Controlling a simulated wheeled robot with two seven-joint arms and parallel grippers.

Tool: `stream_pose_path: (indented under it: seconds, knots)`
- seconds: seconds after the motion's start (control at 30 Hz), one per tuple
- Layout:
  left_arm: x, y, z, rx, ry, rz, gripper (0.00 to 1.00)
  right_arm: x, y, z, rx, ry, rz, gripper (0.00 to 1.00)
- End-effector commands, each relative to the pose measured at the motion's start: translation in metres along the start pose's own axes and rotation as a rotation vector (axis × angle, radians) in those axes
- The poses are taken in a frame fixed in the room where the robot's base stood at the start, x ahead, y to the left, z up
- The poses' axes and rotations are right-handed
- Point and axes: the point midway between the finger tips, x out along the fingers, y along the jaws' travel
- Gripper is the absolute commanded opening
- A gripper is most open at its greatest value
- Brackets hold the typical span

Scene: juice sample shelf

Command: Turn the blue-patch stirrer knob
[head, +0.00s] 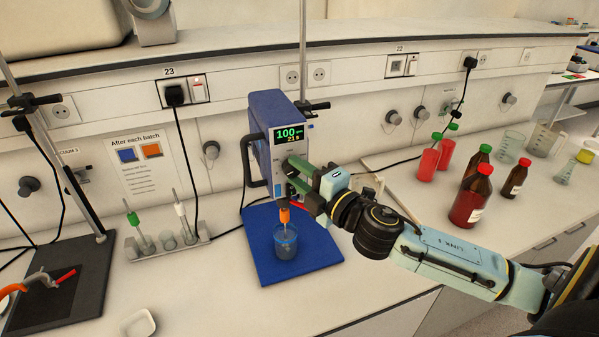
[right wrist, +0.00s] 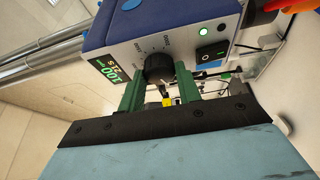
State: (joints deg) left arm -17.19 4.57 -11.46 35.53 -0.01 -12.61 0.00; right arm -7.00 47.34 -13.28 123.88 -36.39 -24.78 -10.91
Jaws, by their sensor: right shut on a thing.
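My left gripper is not in view.
A beaker (head: 285,243) stands on the mat under an orange chuck (head: 284,214). Red-capped and green-capped bottles stand at right, including a brown bottle (head: 470,196). A tube rack (head: 167,243) and a clamp stand (head: 75,270) are at left. A power switch (right wrist: 211,53) is beside the knob.

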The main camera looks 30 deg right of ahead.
Motion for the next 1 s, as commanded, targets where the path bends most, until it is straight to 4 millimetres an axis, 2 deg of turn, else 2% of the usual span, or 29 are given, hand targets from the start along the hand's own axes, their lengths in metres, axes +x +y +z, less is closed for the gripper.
stream_pose_path:
  seconds: [0.4, 0.97, 1.0]
  knots:
    - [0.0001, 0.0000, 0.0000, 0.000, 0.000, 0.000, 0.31, 0.0002, 0.0021, -0.0002, -0.180, 0.008, -0.070, 0.11]
    - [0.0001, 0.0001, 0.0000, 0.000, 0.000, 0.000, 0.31, 0.0002, 0.0018, -0.0001, -0.204, 0.009, -0.081, 0.11]
    - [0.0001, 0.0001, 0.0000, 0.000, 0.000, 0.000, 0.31, 0.0002, 0.0018, -0.0001, -0.204, 0.009, -0.081, 0.38]
